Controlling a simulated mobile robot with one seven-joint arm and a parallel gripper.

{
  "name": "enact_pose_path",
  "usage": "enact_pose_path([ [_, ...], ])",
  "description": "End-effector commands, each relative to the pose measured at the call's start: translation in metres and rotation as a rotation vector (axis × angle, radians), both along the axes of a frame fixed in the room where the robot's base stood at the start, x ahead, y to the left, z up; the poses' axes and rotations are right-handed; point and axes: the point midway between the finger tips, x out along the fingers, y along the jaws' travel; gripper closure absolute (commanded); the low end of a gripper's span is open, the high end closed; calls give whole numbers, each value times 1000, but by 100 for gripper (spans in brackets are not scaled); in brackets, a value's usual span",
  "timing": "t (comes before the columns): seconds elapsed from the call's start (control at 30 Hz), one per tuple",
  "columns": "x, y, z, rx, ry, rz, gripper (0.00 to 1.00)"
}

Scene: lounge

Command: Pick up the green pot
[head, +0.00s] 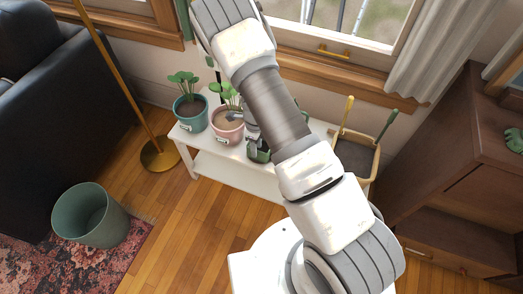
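A white low bench (235,172) stands under the window with pots on it. A green pot (257,156) is on the bench, mostly hidden behind my arm, with dark parts over its top. A teal pot (190,122) with a leafy plant stands at the bench's left end. A pink pot (228,135) with a plant stands between them. My gripper (258,142) seems to be at the green pot, largely covered by my arm. Its fingers are too small and hidden to tell whether they are open or shut on the pot.
A planter box (358,160) with yellow- and green-handled tools stands right of the bench, beside a brown cabinet (445,160). A brass lamp base (158,156), an empty green bin (91,222) and a black sofa (60,100) are left. Wood floor (185,225) is clear in front.

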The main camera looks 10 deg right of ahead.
Motion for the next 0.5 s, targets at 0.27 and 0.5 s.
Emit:
enact_pose_path([
  [0.27,-1,-1,-23,0,2,-1,60],
  [0.5,-1,-1,-54,1,1,1,60],
])
